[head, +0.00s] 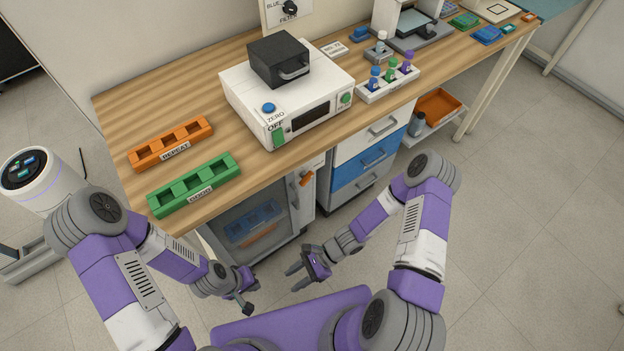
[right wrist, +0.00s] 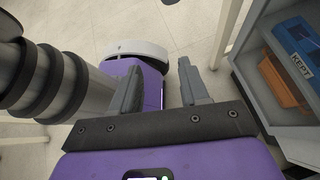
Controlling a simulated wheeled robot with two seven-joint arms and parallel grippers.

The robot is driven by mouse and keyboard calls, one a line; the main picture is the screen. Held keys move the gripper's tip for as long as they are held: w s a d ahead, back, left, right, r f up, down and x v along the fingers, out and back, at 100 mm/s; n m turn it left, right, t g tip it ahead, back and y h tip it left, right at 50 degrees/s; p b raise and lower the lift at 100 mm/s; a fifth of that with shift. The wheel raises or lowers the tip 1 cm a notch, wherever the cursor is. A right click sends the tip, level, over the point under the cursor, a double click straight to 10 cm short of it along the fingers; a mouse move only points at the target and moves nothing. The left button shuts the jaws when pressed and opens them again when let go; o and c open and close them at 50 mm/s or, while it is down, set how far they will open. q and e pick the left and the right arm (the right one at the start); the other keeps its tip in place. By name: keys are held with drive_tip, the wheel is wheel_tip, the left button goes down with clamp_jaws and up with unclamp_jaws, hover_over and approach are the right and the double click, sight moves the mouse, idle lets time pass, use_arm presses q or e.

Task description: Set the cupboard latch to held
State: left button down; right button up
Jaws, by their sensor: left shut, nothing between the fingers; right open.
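The cupboard (head: 283,192) stands under the bench, its dark front facing me. A small orange latch (head: 306,178) sits near its upper right edge and is tilted; I cannot read its setting. Inside, a blue rack (head: 252,222) shows above an orange piece (head: 262,236). My right gripper (head: 293,278) is open and empty, in front of the cupboard and below the latch, touching nothing. My left gripper (head: 249,305) is shut and empty, lower and to the left. In the right wrist view the open fingers (right wrist: 160,88) point past the cupboard (right wrist: 262,95), which shows at the right.
The wooden bench (head: 125,110) carries an orange rack (head: 172,143), a green rack (head: 195,184) and a white device (head: 245,98). A drawer unit (head: 372,158) stands right of the cupboard. Floor in front of the cupboard is clear except for my body.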

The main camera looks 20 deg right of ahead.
drive_tip(key=w+r+m+t+y, duration=0.3)
drive_tip(key=w+m+t, duration=0.3)
drive_tip(key=w+m, duration=0.3)
drive_tip(key=m+t+h+p, duration=0.1)
drive_tip(key=m+t+h, duration=0.7)
drive_tip(key=m+t, duration=0.65)
approach(309, 180)
drive_tip(key=w+r+m+g, duration=0.1)
drive_tip(key=w, duration=0.1)
drive_tip(key=x, duration=0.3)
drive_tip(key=b+x, duration=0.1)
drive_tip(key=x, duration=0.3)
drive_tip(key=shift+w+a, duration=0.15)
drive_tip(key=shift+a, duration=0.15)
clamp_jaws()
